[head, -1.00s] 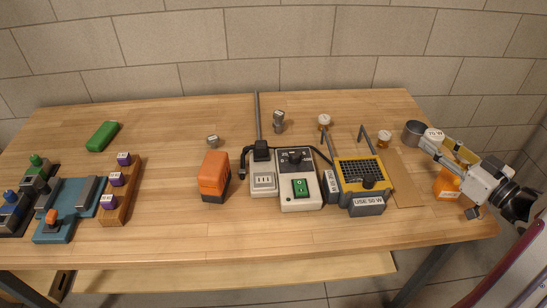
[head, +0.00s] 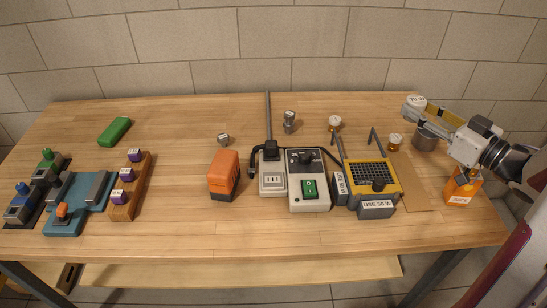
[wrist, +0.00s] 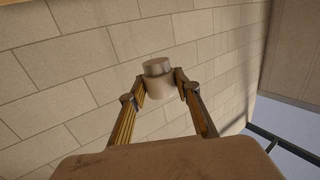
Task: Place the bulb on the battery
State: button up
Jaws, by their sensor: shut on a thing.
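A round white-topped bulb (head: 417,101), its label apparently reading 75 W, is held in my gripper (head: 416,109) at the far right, above the table's back edge. In the wrist view the bulb (wrist: 160,85) sits between the two fingertips (wrist: 158,92), with a metallic end showing. My gripper is shut on it.
A grey metal cup (head: 424,140) and an orange carton (head: 463,190) stand below my arm. A yellow device with upright posts (head: 369,178) has a USE 50 W sign (head: 376,209). A grey switch box (head: 308,183) stands beside it. The table's back left is mostly clear.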

jog(key=w+a+n+g+y, duration=0.1)
jog(key=w+a, duration=0.1)
jog(key=a, duration=0.4)
jog(key=w+a+n+g+y, duration=0.1)
jog(key=w+a+y, duration=0.15)
jog(key=a, duration=0.45)
jog(key=n+g+y, duration=0.4)
jog(key=n+g, duration=0.1)
jog(key=g, duration=0.1)
send_over(228, 163)
jog(key=shift+f, duration=2.5)
jog(key=shift+f, duration=0.1)
jog(key=shift+f, duration=3.05)
jog(key=shift+f, duration=1.85)
